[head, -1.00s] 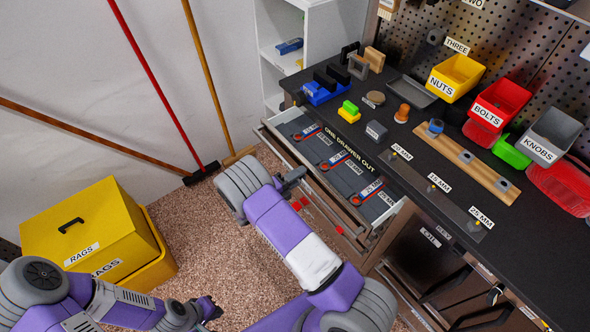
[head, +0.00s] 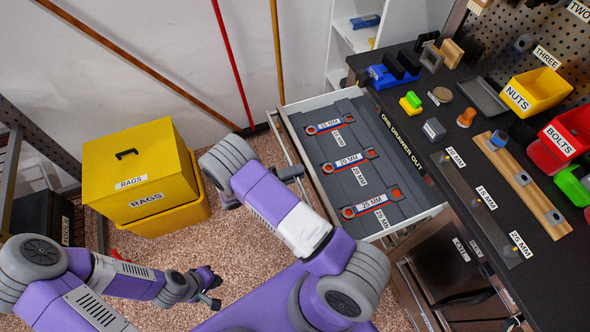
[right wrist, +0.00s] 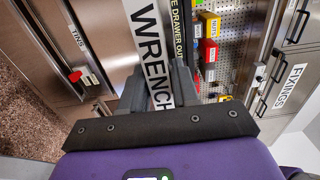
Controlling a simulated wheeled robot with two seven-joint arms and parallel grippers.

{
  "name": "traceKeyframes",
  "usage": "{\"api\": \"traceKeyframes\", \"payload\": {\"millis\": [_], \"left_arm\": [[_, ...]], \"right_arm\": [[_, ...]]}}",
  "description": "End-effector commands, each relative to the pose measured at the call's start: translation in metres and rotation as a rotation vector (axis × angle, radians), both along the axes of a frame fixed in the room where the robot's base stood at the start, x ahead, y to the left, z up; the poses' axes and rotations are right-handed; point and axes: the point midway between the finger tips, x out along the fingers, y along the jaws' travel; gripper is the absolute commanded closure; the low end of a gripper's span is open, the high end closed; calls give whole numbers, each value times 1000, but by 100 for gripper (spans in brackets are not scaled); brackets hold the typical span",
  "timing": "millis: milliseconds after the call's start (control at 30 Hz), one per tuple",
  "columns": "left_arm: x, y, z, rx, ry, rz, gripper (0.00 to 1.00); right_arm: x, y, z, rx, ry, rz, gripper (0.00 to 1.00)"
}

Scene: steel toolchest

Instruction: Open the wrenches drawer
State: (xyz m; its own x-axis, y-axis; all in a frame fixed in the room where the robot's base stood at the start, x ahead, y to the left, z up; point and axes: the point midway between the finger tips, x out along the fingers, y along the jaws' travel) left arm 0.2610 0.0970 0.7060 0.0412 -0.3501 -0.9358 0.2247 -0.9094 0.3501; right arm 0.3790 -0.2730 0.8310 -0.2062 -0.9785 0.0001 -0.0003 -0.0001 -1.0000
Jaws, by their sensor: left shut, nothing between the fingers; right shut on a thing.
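The wrenches drawer (head: 322,205) stands pulled out from the toolchest in the head view. Its dark insert holds three wrenches, marked 15 MM (head: 323,127), 20 MM (head: 347,161) and 25 MM (head: 371,203). My right gripper (head: 296,172) is at the drawer's front, its fingers partly hidden by my arm. In the right wrist view, the right gripper (right wrist: 160,88) is shut at the drawer front, beside the label reading WRENCH (right wrist: 150,45); the handle itself is hidden between the fingers. My left gripper (head: 212,292) is shut and empty, low over the floor, away from the drawer.
A yellow RAGS bin (head: 140,170) stands on the floor at left. The black worktop (head: 455,125) carries bins, blocks and a wooden strip (head: 525,180). A sign reads ONE DRAWER OUT (head: 402,143). Brooms (head: 235,70) lean on the wall. Speckled floor is free before the drawer.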

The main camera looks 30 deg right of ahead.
Motion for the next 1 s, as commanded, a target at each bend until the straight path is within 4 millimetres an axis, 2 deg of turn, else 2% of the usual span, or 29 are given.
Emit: {"api": "traceKeyframes", "payload": {"millis": [333,367,467,767,867,1000], "left_arm": [[0,0,0,0,0,0,100],[0,0,0,0,0,0,100],[0,0,0,0,0,0,100],[0,0,0,0,0,0,100],[0,0,0,0,0,0,100],[0,0,0,0,0,0,100]], "right_arm": [[0,1,0,0,-1,-2,100],[0,1,0,0,-1,-2,65],[0,1,0,0,-1,-1,50],[1,2,0,0,-1,0,49],[2,10,0,1,-2,2,49],[8,33,-1,1,-3,3,49]]}}
